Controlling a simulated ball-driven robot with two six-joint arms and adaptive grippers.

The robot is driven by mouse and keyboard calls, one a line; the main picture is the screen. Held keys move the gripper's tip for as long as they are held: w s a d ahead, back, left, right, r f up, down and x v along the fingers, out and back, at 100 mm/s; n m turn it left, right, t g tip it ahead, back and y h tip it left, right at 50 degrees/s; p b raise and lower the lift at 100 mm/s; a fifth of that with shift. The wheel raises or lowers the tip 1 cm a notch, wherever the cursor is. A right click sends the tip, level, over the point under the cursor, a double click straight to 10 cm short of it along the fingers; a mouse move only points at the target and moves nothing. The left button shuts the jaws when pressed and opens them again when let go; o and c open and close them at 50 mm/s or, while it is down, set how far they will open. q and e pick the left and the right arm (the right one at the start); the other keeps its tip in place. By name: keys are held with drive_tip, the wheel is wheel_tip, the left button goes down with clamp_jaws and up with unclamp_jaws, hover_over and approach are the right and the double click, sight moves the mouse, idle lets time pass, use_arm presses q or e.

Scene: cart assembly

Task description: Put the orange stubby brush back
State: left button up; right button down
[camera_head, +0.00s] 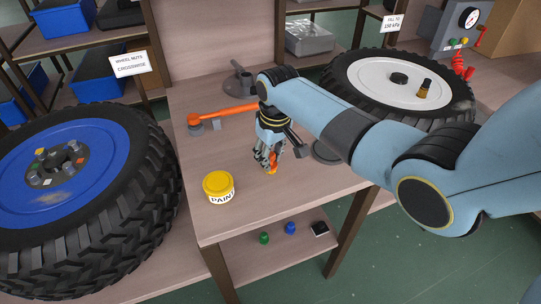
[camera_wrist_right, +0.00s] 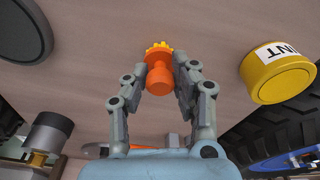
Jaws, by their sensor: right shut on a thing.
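The orange stubby brush (camera_wrist_right: 159,79) shows in the right wrist view between the fingers of my right gripper (camera_wrist_right: 158,85), with its yellow bristles at the far end. The gripper is shut on it. In the head view the right gripper (camera_head: 268,161) hangs over the middle table, and a small part of the orange brush (camera_head: 273,169) shows at its fingertips. I cannot tell whether the brush touches the table. My left gripper is not in view.
A yellow paint can (camera_head: 218,186) stands left of the gripper. A long orange-handled tool (camera_head: 222,114) lies behind it. A dark disc (camera_head: 326,152) is at right. The table's front is clear.

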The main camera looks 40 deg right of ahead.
sight(274, 168)
drive_tip(key=c, duration=1.1)
unclamp_jaws()
drive_tip(key=shift+f, duration=0.15)
drive_tip(key=shift+o, duration=0.2)
wheel_tip(274, 168, up, 12)
drive_tip(key=s+p, duration=0.1)
drive_tip(key=shift+s+p, duration=0.25)
drive_tip(key=shift+p, duration=0.05)
